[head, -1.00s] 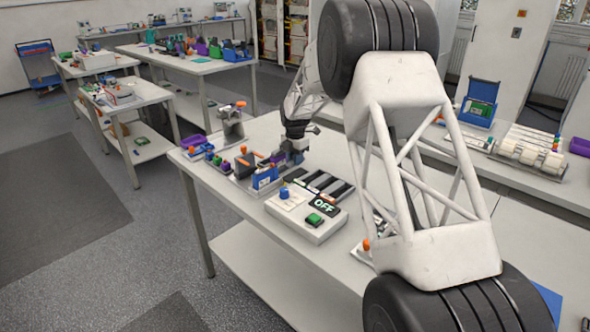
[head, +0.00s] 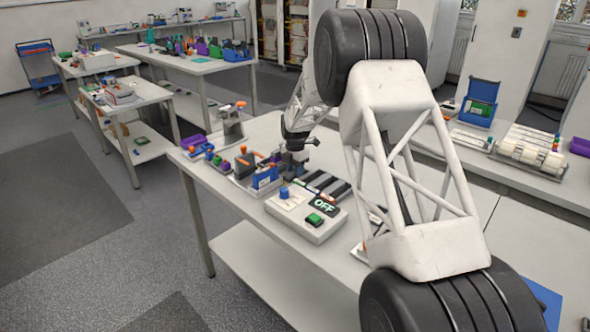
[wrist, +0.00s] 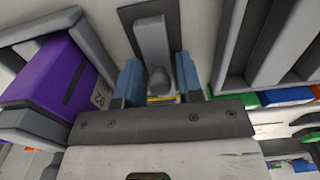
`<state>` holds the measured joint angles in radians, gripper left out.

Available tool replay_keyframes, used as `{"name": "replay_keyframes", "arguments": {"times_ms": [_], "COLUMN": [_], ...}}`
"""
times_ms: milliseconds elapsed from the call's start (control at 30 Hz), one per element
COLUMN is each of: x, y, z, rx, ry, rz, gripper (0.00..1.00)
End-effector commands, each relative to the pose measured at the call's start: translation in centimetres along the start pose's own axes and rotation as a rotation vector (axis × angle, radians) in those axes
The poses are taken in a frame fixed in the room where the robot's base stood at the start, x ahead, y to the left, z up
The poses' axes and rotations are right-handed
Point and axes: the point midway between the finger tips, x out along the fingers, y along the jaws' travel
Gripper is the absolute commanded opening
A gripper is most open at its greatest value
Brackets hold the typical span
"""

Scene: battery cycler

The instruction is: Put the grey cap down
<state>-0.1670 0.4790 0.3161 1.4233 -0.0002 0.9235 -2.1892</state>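In the wrist view my gripper (wrist: 160,82) has its two blue fingers on either side of a small rounded grey piece, which looks like the grey cap (wrist: 158,78). A thin yellow strip shows just below it, between the fingers. Any gap between fingers and cap is too small to judge. A light grey upright bar (wrist: 151,38) on a dark plate shows directly beyond the cap. In the head view my gripper (head: 293,160) is low over the back of the bench, behind the blue block, and the cap cannot be made out.
A purple block (wrist: 58,75) in a grey holder stands left of my gripper. A dark slotted rack (wrist: 268,45) is to the right. The white box with the OFF display (head: 305,222) stands in front. Bare bench (head: 275,125) lies behind the gripper.

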Motion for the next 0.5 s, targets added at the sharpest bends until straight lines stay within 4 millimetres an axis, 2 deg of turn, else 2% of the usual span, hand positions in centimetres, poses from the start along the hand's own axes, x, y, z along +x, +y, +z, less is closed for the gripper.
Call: {"name": "replay_keyframes", "arguments": {"times_ms": [33, 100, 500], "x": [-0.02, -0.01, -0.37], "y": [0.00, 0.00, 0.01], "z": [0.00, 0.00, 0.00], "rx": [0.000, 0.000, 0.000], "ry": [0.000, 0.000, 0.000], "rz": [0.000, 0.000, 0.000], "gripper": [0.42, 0.49, 0.49]}}
